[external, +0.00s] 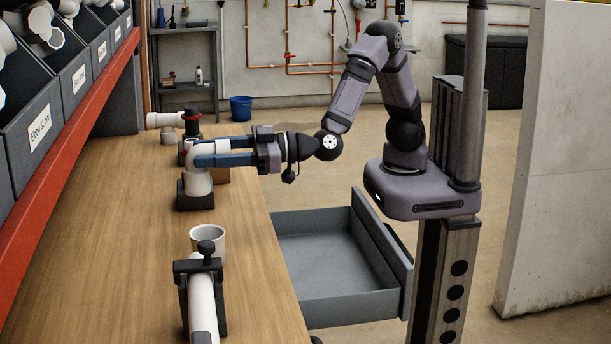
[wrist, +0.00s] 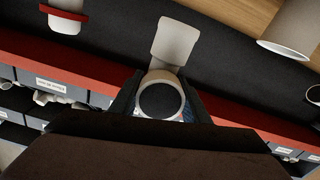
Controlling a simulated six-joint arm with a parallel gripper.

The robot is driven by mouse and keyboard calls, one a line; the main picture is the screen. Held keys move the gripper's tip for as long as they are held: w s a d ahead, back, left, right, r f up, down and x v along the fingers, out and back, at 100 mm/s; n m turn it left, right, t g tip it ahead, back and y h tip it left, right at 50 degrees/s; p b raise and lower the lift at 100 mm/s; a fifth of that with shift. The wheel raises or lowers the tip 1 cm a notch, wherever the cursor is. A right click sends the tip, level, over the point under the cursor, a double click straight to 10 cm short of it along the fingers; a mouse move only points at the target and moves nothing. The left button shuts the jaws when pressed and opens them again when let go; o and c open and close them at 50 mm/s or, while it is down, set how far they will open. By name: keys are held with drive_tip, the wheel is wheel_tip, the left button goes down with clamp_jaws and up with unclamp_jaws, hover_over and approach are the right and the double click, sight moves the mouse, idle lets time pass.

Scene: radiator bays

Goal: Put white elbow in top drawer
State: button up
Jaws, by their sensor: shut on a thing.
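The white elbow (external: 191,153) is between the blue fingers of my gripper (external: 212,153), which is shut on it. It is above a white pipe piece (external: 197,183) standing in a black holder on the bench; I cannot tell whether they touch. In the wrist view the round open end of the elbow (wrist: 160,77) faces the camera between my fingers. The grey top drawer (external: 335,268) is pulled out at the bench's right side, open and empty in its visible part.
A white mug (external: 208,242) and a white pipe in a black clamp (external: 203,305) stand nearer on the bench. Grey fitting bins (external: 45,130) line the left.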

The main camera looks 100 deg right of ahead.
drive_tip(key=shift+r+p, duration=4.55)
drive_tip(key=shift+r, duration=0.2)
drive_tip(key=shift+f, duration=0.1)
wheel_tip(320, 180, down, 9)
drive_tip(key=b, duration=1)
drive_tip(key=shift+r, duration=0.2)
drive_tip(key=shift+f, duration=5)
